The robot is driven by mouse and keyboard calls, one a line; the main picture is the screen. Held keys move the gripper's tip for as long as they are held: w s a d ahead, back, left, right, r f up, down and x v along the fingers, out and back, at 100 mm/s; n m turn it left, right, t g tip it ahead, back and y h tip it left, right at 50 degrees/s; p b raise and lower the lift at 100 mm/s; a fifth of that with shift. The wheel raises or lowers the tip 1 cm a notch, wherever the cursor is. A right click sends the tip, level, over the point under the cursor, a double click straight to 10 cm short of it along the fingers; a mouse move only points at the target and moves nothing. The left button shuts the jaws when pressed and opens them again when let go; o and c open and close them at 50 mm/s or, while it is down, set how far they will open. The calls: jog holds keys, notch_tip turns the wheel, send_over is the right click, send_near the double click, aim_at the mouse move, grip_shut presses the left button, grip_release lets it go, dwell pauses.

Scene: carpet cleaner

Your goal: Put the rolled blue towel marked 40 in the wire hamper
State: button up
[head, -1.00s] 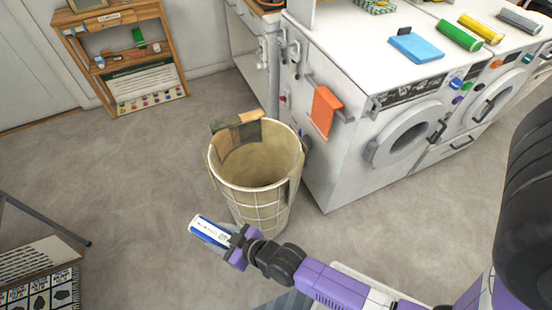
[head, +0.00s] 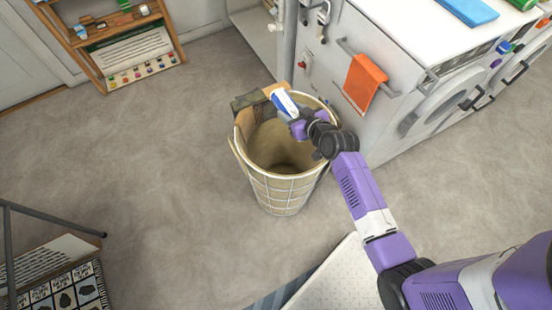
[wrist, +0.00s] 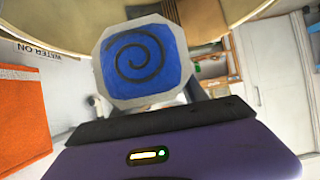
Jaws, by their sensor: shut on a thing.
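The rolled blue towel (head: 284,103) with a white label band is held in my gripper (head: 297,116). In the wrist view the towel's blue end (wrist: 144,62) shows a dark spiral and a pale rim, just beyond the gripper body. No number 40 can be read on it here. The wire hamper (head: 283,190), with a beige liner, stands on the floor. My gripper and the towel are over the right back part of its opening, near the rim. The hamper rim (wrist: 60,20) also shows in the wrist view.
A darker patchwork cloth (head: 250,112) hangs over the hamper's back rim. An orange towel (head: 364,80) hangs on the white machine (head: 385,125) to the right. A wooden shelf (head: 120,45) stands at the back left. Carpet around the hamper's left is clear.

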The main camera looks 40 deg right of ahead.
jog(key=shift+d+f, duration=0.1)
jog(key=shift+d, duration=0.15)
notch_tip(320, 180, down, 6)
jog(key=b, duration=0.5)
jog(key=shift+a+r, duration=0.1)
jog(key=shift+r, duration=0.1)
jog(key=o, duration=1.6)
jog(key=shift+c, duration=0.2)
jog(key=shift+p+v, duration=0.35)
jog(key=shift+v, duration=3.5)
